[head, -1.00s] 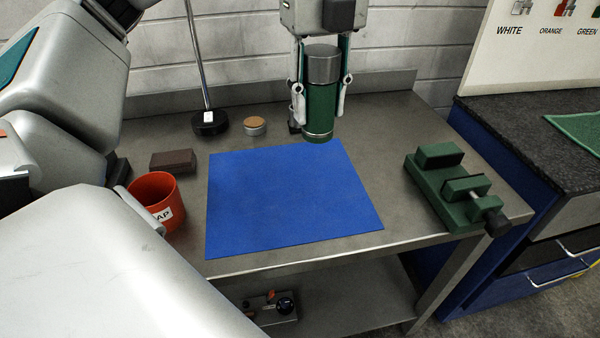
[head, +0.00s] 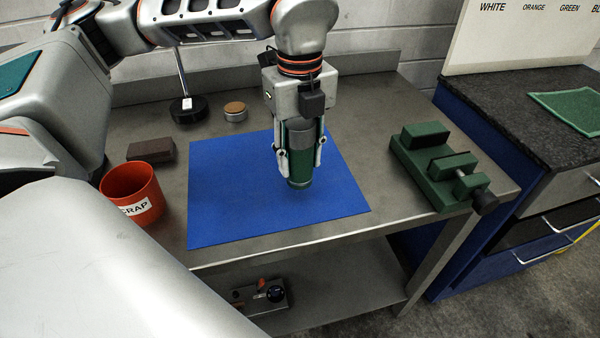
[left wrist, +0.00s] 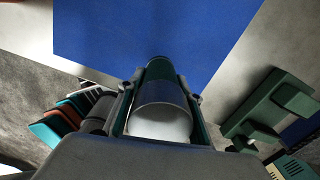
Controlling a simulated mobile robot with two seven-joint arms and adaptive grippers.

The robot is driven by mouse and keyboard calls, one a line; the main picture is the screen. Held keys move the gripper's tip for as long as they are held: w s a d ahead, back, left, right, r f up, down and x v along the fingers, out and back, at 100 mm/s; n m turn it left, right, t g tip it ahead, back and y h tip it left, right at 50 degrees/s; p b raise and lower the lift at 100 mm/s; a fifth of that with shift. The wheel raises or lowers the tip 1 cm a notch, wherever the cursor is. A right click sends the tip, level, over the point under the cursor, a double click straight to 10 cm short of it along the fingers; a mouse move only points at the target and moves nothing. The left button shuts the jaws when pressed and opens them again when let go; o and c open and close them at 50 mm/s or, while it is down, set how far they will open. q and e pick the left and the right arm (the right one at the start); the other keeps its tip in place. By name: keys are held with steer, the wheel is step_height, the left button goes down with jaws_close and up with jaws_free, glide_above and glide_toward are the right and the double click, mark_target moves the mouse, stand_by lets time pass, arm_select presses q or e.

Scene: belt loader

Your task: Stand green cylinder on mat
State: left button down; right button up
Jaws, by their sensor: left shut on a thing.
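The green cylinder (head: 300,164), with a grey upper end, hangs upright in my left gripper (head: 299,160). The gripper points down and its fingers are shut on the cylinder's two sides. The blue mat (head: 230,200) lies flat on the metal bench, and the cylinder's lower end is over its right half. I cannot tell for sure whether the cylinder touches the mat. In the left wrist view the cylinder (left wrist: 162,92) lies between the fingers, with the mat (left wrist: 150,30) beyond it. My right gripper is not in view.
An orange-red scrap bin (head: 130,190) and a brown block (head: 151,149) stand left of the mat. A lamp base (head: 188,109) and a cork-topped jar (head: 235,111) are behind it. A green vise (head: 435,168) sits on the right. The mat's left half is clear.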

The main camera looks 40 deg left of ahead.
mark_target(299, 122)
arm_select(q)
steer(key=shift+f, duration=2.1)
steer(key=shift+f, duration=0.1)
steer(key=shift+f+b, duration=0.15)
steer(key=shift+b, duration=0.15)
steer(key=c, duration=1.4)
jaws_free()
step_height(299, 122, up, 12)
steer(key=shift+r+p, duration=0.25)
steer(key=shift+p, duration=0.35)
